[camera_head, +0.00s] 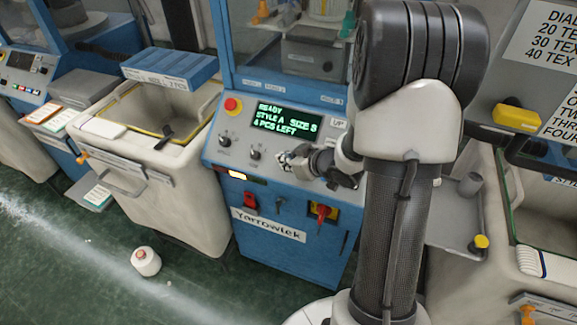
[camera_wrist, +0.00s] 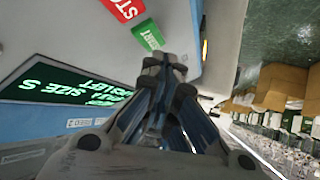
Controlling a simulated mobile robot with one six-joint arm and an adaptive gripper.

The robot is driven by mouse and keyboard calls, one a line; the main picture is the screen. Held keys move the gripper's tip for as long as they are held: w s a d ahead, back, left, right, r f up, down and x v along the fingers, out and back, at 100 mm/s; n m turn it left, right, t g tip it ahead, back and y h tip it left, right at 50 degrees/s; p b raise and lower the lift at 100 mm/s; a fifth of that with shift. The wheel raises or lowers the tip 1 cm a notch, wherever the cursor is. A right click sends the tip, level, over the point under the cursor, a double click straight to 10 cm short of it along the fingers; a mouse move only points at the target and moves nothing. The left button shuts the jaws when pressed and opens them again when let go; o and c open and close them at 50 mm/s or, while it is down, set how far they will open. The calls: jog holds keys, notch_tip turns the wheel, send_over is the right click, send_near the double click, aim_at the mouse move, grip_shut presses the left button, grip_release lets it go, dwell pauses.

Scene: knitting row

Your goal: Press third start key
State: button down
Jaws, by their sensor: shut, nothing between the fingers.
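The blue and grey Yarrowtek machine (camera_head: 263,235) stands in the middle of the head view. Its lit display (camera_head: 287,117) reads READY, STYLE A, SIZE S, 4 PCS LEFT. In the wrist view a green rectangle (camera_wrist: 148,36) with small lettering, apparently START, lies just beyond my fingertips. A red STOP marking (camera_wrist: 124,8) is beside it. My gripper (camera_wrist: 164,64) is shut and empty, close to the panel; contact cannot be told. In the head view my gripper (camera_head: 284,158) is at the panel below the display, hiding the green rectangle.
A red switch (camera_head: 250,203) and a red handle (camera_head: 322,212) are below. A cream bin (camera_head: 190,205) stands left; a yarn cone (camera_head: 146,262) is on the floor.

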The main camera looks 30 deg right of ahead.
jog(key=shift+d+f, duration=0.1)
dwell(0.7)
jog(key=shift+w+d+f, duration=0.1)
jog(key=shift+w+f, duration=0.05)
jog(key=shift+f, duration=0.05)
